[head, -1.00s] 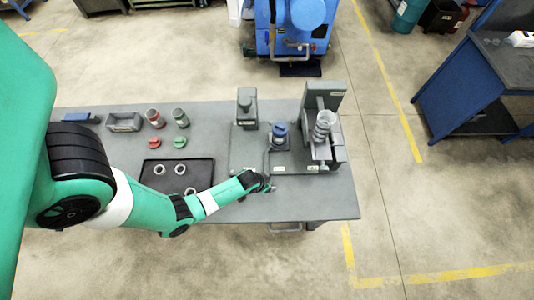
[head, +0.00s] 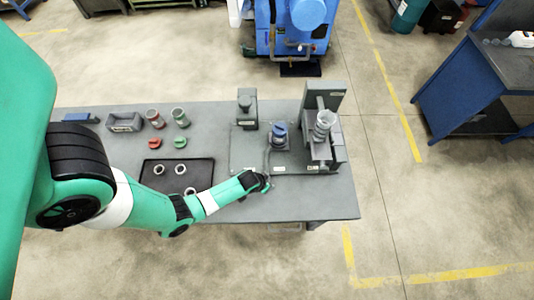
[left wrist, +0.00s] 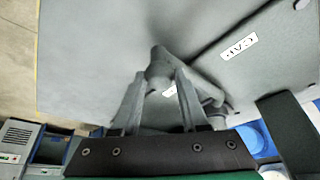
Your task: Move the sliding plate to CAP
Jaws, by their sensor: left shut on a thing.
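My left gripper (head: 265,183) is at the front of the grey machine plate (head: 243,150) on the table. In the left wrist view the left gripper (left wrist: 160,85) has its fingers closed on a grey handle (left wrist: 158,62) with a round end. A grey bar runs from the handle down to the right. A white CAP label (left wrist: 239,46) lies on the grey surface right of the handle; a second label is partly hidden behind the fingers. I cannot make out the sliding plate's outline or its exact position. My right gripper is not in view.
A blue-topped part (head: 279,130) stands on the plate beside a grey upright station with a ribbed clear cup (head: 325,122). A grey post (head: 246,105) stands behind. A black tray (head: 176,168) with several rings, coloured caps and a grey bin (head: 124,122) lie left.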

